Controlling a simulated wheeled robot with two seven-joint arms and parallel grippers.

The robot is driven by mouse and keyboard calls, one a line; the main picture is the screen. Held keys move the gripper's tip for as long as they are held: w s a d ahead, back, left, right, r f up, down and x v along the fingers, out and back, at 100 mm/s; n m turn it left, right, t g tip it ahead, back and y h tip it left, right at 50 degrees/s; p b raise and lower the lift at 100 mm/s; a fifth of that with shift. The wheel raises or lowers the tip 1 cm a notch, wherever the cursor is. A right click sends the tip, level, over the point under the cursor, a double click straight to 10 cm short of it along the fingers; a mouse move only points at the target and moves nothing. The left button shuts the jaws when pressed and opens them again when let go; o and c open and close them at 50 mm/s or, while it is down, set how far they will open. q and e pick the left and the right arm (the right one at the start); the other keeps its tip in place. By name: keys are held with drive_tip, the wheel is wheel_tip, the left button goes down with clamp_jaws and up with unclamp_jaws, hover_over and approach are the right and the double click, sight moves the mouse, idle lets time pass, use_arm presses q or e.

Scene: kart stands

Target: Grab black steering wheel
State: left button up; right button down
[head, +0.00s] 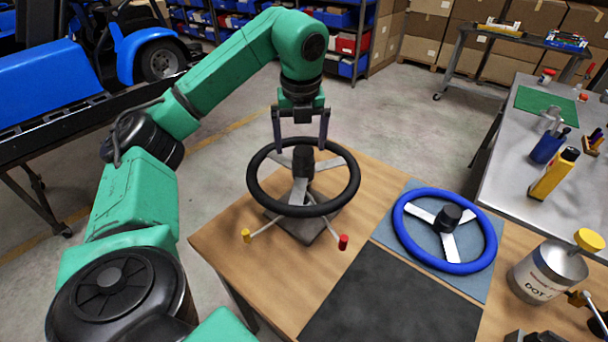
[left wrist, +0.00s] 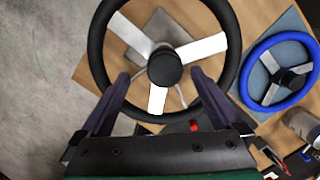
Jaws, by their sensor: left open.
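The black steering wheel (head: 256,187) has silver spokes and a black hub. It sits on a grey stand (head: 297,230) near the table's left corner. My left gripper (head: 300,146) is open over the wheel, its two fingers pointing down above the far part of the rim. In the left wrist view the wheel (left wrist: 97,45) lies below the open left gripper (left wrist: 160,76), with its hub between the fingers. I cannot tell whether the fingers touch the wheel. My right gripper is out of view.
A blue steering wheel (head: 402,225) lies on a blue-grey mat (head: 387,237) to the right. Levers with a yellow knob (head: 246,236) and a red knob (head: 343,242) stick out below the black wheel. A dark mat (head: 365,300) and a can (head: 545,272) are nearer.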

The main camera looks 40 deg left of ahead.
sight(304, 151)
use_arm(q)
drive_tip(key=shift+w+d+f+p, duration=0.25)
drive_tip(key=shift+f+p, duration=0.2)
drive_tip(key=shift+f, duration=0.2)
drive_tip(key=shift+w+d+f+p, duration=0.1)
drive_tip(key=shift+w+f+p, duration=0.15)
drive_tip(key=shift+f+p, duration=0.25)
drive_tip(key=shift+s+a+f, duration=0.1)
drive_tip(key=shift+a+f, duration=0.1)
drive_tip(key=shift+f, duration=0.45)
drive_tip(key=shift+s+a+f, duration=0.1)
drive_tip(key=shift+a+f, duration=0.1)
drive_tip(key=shift+f, duration=0.4)
drive_tip(key=shift+w+f, duration=0.1)
drive_tip(key=shift+w+d, duration=0.1)
drive_tip(key=c, duration=1.5)
clamp_jaws()
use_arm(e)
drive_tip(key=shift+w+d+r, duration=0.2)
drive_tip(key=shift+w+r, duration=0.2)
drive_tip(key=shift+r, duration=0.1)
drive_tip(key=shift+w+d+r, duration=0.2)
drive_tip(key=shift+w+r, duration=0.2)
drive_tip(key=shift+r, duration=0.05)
use_arm(q)
drive_tip(key=shift+r, duration=0.2)
